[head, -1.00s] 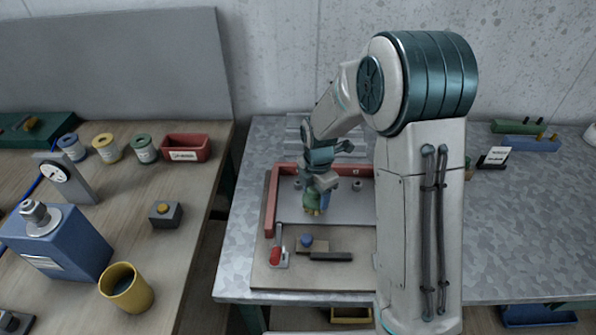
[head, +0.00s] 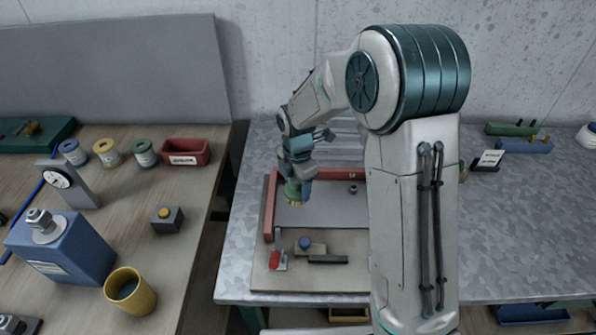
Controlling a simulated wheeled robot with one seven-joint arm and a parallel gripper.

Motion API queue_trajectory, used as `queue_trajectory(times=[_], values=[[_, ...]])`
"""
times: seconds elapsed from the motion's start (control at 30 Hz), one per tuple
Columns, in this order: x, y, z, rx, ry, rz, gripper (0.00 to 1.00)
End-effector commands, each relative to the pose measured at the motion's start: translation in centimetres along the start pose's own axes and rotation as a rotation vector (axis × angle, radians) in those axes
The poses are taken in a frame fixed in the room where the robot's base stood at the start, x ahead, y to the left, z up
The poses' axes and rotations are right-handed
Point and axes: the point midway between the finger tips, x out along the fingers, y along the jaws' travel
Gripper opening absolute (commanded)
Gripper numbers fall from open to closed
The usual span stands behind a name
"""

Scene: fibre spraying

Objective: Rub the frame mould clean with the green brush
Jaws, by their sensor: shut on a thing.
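The frame mould (head: 269,205) is a red angled frame along the left and back edges of a grey plate on a beige board, on the metal-topped table. My gripper (head: 298,180) is shut on the green brush (head: 293,191), which points down near the mould's back left corner, over the grey plate. The brush's yellowish bristles show at its lower end. I cannot tell whether they touch the mould or the plate. My arm hides the right part of the mould and board.
A red-handled clamp (head: 276,260), a block with a blue knob (head: 305,243) and a dark bar (head: 328,259) lie on the board's front part. A wooden bench at left holds spools, a red bin (head: 186,152) and a yellow cup (head: 130,291).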

Motion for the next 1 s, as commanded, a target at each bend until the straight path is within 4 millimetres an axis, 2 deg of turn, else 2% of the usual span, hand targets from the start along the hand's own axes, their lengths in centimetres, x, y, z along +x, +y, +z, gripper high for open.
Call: queue_trajectory(times=[0.1,0.3,1.0], values=[[-1.5,0.0,-0.1,-0.001,0.0,0.0,0.38],[-2.6,0.1,-0.2,-0.004,0.0,0.0,0.38],[-2.6,0.1,-0.2,-0.004,0.0,0.0,0.38]])
